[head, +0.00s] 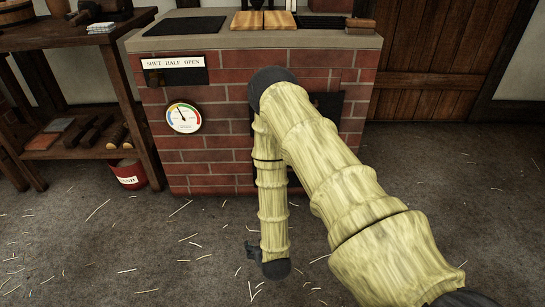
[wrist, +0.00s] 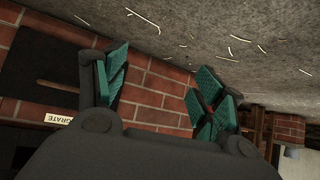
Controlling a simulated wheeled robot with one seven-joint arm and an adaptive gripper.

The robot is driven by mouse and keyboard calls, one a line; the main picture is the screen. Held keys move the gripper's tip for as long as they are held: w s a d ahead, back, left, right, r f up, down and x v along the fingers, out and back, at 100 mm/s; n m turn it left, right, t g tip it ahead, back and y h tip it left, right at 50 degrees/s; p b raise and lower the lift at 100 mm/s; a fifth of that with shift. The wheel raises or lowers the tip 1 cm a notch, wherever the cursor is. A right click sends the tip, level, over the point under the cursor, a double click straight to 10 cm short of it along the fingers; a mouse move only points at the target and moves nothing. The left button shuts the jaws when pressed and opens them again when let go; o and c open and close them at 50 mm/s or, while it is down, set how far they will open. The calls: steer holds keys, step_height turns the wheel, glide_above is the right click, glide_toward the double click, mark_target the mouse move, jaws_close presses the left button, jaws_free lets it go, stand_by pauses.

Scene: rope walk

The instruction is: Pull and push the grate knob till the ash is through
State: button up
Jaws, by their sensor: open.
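My gripper (wrist: 165,85) is open in the wrist view, its teal-padded fingers spread with nothing between them but brick wall and floor behind. In the head view my arm hangs down in front of the brick stove (head: 215,150), and its dark end is low near the floor. A label reading GRATE (wrist: 60,119), upside down, is on the brick at the left of the wrist view. Beside it is a dark panel (wrist: 25,75) with a thin brown bar or slot (wrist: 54,86). I cannot make out the grate knob or any ash.
A dial gauge (head: 184,117) and a SHUT HALF OPEN plate (head: 174,70) are on the stove front. A red bucket (head: 130,174) stands beside a wooden shelf (head: 80,150) at left. A wooden door (head: 430,60) is at right. Straw bits lie on the open floor.

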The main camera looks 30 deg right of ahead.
steer(key=w+d+r+m+t+h+p, duration=0.25)
steer(key=w+d+r+t+h, duration=0.4)
steer(key=w+d+r, duration=0.8)
steer(key=shift+m+g, duration=0.35)
steer(key=shift+m, duration=0.1)
steer(key=b+x, duration=0.2)
steer(key=x, duration=0.3)
steer(key=b+x, duration=0.2)
steer(key=x, duration=0.4)
steer(key=shift+s+d, duration=0.25)
steer(key=shift+d, duration=0.1)
steer(key=shift+c, duration=0.3)
